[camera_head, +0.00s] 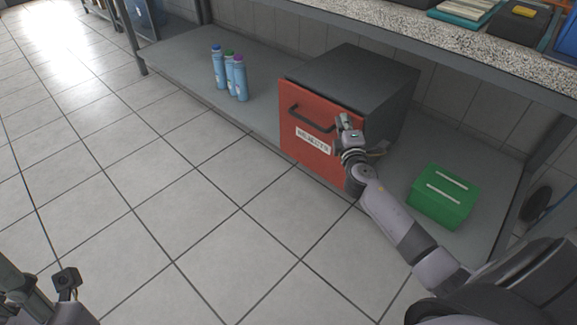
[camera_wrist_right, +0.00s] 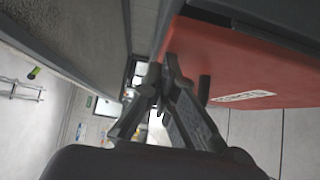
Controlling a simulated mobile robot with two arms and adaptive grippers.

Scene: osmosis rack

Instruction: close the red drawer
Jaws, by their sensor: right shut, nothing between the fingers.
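The red drawer (camera_head: 307,151) is the red front of a dark grey cabinet (camera_head: 352,68) on the low shelf. It carries a black handle and a white label. Its front sits close against the cabinet, and I cannot tell whether a narrow gap is left. My right gripper (camera_head: 343,119) is shut and empty at the right part of the drawer front, right of the handle. In the right wrist view the fingertips (camera_wrist_right: 165,66) are beside the edge of the red panel (camera_wrist_right: 232,62); contact is unclear. Only part of my left arm shows at lower left.
Several blue bottles (camera_head: 229,75) stand on the shelf (camera_head: 180,62) left of the cabinet. A green box (camera_head: 443,196) sits to its right. A speckled countertop (camera_head: 400,24) with trays overhangs the shelf. The tiled floor in front is clear.

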